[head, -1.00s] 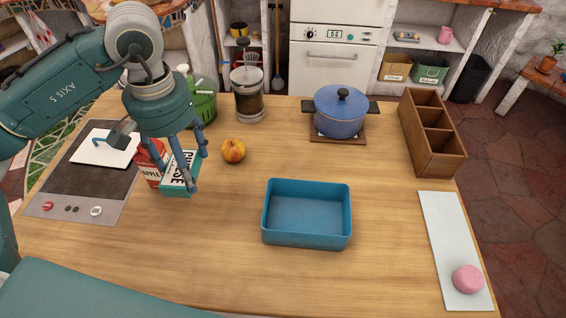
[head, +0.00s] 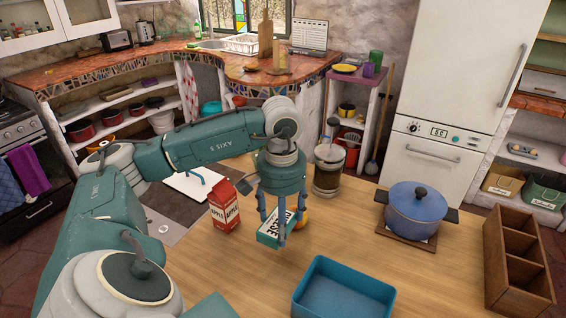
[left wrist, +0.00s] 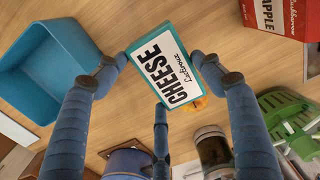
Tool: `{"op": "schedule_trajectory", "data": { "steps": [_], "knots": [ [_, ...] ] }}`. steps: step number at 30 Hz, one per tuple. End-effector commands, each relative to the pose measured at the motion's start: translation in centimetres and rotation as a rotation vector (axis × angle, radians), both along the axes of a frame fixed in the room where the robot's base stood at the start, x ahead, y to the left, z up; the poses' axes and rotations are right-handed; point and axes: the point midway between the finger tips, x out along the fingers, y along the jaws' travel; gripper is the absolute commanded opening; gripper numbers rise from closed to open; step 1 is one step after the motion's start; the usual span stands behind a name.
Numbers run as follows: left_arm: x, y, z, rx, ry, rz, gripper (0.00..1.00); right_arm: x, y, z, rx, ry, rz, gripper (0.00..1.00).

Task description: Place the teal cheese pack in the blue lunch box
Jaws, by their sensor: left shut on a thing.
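The teal cheese pack (head: 268,238), with a white CHEESE label, is held in my left gripper (head: 281,221), whose fingers are shut around it. It appears slightly tilted and above the counter. The pack also shows in the left wrist view (left wrist: 167,64), between the blue fingers. The blue lunch box (head: 345,288) is open and empty in its visible part, to the right of and nearer than the pack; its near side is cut off. It also shows at upper left in the left wrist view (left wrist: 62,58). My right gripper is not in view.
A red apple carton (head: 224,205) stands left of the pack. An orange fruit (head: 303,217) is partly hidden behind my gripper. A glass jar (head: 327,172), a blue pot (head: 420,212) and a wooden divided box (head: 517,262) stand farther back and right. Bare counter lies between pack and lunch box.

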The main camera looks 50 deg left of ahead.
Motion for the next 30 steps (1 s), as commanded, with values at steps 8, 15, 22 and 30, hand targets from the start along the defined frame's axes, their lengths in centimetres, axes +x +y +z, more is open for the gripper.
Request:
{"op": "schedule_trajectory", "data": {
  "steps": [8, 15, 22, 30],
  "knots": [
    [0.0, 0.0, -3.6, 0.001, 0.0, 0.002, 0.28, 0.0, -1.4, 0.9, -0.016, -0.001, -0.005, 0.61],
    [0.0, 0.0, -6.8, 0.0, 0.003, 0.002, 0.28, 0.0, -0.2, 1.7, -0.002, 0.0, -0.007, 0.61],
    [0.1, 0.0, -8.0, 0.001, -0.002, 0.001, 0.28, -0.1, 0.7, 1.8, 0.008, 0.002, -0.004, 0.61],
    [0.1, 0.0, -8.4, 0.001, -0.002, 0.001, 0.28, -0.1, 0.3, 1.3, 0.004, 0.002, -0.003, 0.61]
  ]
}}
